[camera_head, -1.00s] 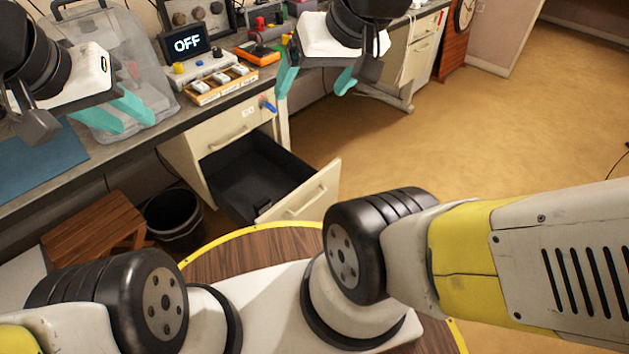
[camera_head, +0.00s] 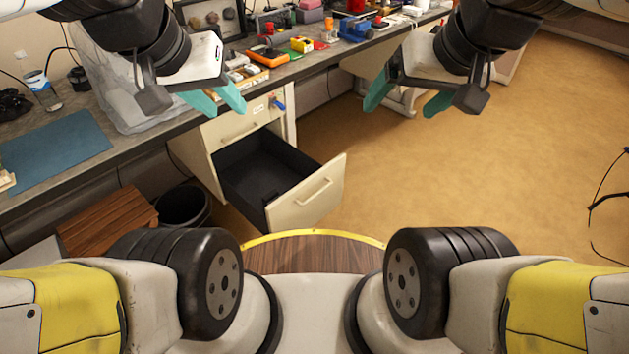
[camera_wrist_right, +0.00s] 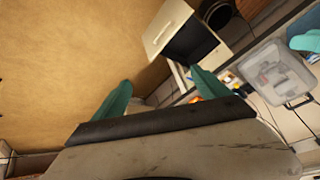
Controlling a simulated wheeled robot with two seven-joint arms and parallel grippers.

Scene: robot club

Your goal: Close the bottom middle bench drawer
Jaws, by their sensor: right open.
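The open bench drawer (camera_head: 308,197) has a cream front with a bar handle and a black, empty-looking inside. It is pulled far out below a shut drawer (camera_head: 240,128) in the same cream bench unit. It also shows in the right wrist view (camera_wrist_right: 167,26). My left gripper (camera_head: 222,105) is open and empty, above the bench's front edge, up and left of the open drawer. My right gripper (camera_head: 400,108) is open and empty, up and right of the drawer front, apart from it. Its two teal fingers also show in the right wrist view (camera_wrist_right: 160,82).
The bench top (camera_head: 175,128) carries a clear plastic bin (camera_head: 120,95), a blue mat (camera_head: 50,152) and several tools. A black waste bin (camera_head: 183,207) and a wooden stool (camera_head: 108,220) stand left of the drawer.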

